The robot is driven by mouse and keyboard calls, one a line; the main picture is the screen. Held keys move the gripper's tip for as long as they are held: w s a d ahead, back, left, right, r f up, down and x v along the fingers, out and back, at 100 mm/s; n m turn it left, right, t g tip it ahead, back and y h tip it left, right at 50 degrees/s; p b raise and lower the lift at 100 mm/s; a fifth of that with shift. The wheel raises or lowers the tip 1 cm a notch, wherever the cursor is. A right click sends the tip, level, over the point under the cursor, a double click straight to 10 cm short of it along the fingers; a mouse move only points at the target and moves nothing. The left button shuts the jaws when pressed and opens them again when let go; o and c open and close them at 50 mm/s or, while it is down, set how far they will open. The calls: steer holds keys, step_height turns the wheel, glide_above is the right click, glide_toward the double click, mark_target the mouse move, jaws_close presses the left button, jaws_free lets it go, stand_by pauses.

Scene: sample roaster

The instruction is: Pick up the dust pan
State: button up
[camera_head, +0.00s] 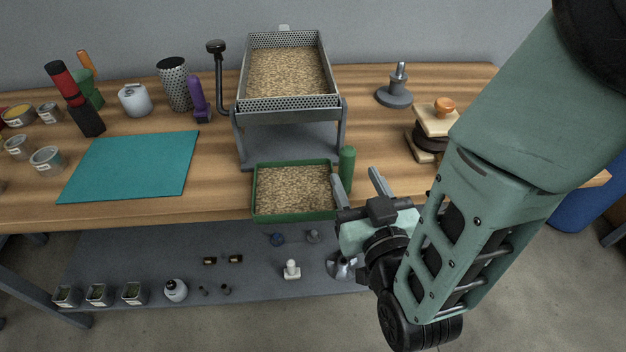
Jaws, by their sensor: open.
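A shallow green pan (254,205) full of tan grains or chips sits at the front edge of the wooden table, below the raised perforated tray; I take it for the dust pan. A green upright grip (348,167) stands at its right side; whether it joins the pan is hard to tell. My gripper (356,176) is open, with its two fingers pointing away from me, just right of the pan. Contact cannot be made out, and nothing is visibly held.
The raised perforated tray (335,106) on a grey stand is behind the pan. A teal mat (132,166) lies left, with several tins and tools around it. A grey tamper-like piece (394,94) and a wooden press (437,124) stand right. A lower shelf (130,262) holds small items.

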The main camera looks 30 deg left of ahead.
mark_target(350, 163)
steer(key=x, duration=0.2)
steer(key=r+p+x, duration=0.1)
steer(key=x, duration=0.1)
steer(key=shift+w+a, duration=0.2)
steer(key=shift+w+a+f+p, duration=0.1)
steer(key=shift+w+a+p, duration=0.2)
steer(key=shift+w, duration=0.1)
jaws_close()
